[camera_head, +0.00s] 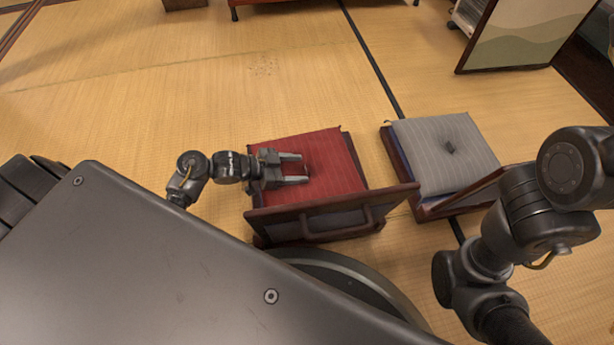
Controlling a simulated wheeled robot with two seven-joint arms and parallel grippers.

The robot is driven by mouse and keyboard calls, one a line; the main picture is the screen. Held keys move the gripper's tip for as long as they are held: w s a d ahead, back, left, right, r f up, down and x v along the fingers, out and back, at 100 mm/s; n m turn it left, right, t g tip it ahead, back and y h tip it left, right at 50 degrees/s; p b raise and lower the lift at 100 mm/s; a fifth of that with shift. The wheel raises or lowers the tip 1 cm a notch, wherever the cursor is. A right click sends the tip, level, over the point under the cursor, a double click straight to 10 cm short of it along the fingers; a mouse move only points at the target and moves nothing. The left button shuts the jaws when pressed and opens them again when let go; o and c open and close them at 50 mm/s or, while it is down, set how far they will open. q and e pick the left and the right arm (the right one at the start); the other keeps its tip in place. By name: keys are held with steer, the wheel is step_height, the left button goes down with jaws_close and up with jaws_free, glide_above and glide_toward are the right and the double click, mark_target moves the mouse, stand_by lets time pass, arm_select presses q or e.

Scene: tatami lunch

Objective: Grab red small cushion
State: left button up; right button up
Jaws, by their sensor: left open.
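The red small cushion (333,157) lies on the seat of a low dark wooden floor chair (330,219) in the middle of the head view. My left gripper (304,169) reaches in from the left and is over the cushion's left part. Its two fingers are apart, pointing right, with red cushion surface visible between them. Whether the fingers touch the cushion I cannot tell. The chair's backrest hides the cushion's near edge. My right arm comes in at the right, but its gripper is not in view.
A second floor chair (399,160) with a grey striped cushion (472,150) stands to the right. A red-edged piece of furniture (300,1) is at the top. A framed panel (525,35) stands at the upper right. The tatami floor (150,90) at the upper left is clear.

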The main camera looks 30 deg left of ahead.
arm_select(q)
steer(key=shift+x, duration=0.8)
steer(key=shift+r, duration=0.1)
steer(key=c, duration=1.3)
